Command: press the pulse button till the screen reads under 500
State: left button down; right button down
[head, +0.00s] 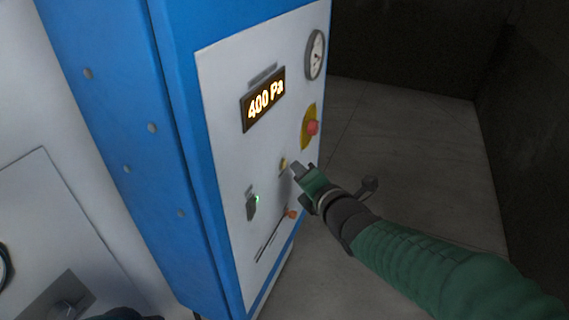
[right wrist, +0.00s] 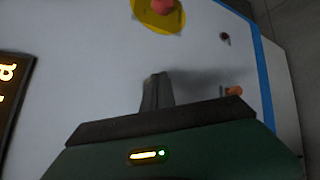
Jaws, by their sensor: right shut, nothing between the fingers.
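The screen (head: 263,99) on the front panel reads "400 Pa" in lit orange digits; part of it shows at the left edge of the right wrist view (right wrist: 12,90). A small yellowish button (head: 284,163), which looks like the pulse button, sits below the screen. My right gripper (head: 297,169) is shut and empty, its tip just right of that button. I cannot tell whether it touches the panel. In the right wrist view the shut fingers (right wrist: 157,92) point at the white panel, and the yellowish button is not visible there.
A red mushroom button (head: 312,127) on a yellow plate sits above my right gripper. A round gauge (head: 315,54) is higher up. Below are a switch with a green light (head: 252,204) and a slot with an orange knob (head: 291,214). Floor right of the blue cabinet (head: 183,150) is clear.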

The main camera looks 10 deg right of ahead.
jog(key=s+d, duration=0.1)
jog(key=s+d+p, duration=0.1)
jog(key=d, duration=0.1)
jog(key=d+p, duration=0.1)
jog(key=shift+s+d, duration=0.15)
jog(key=shift+s, duration=0.25)
dwell(0.4)
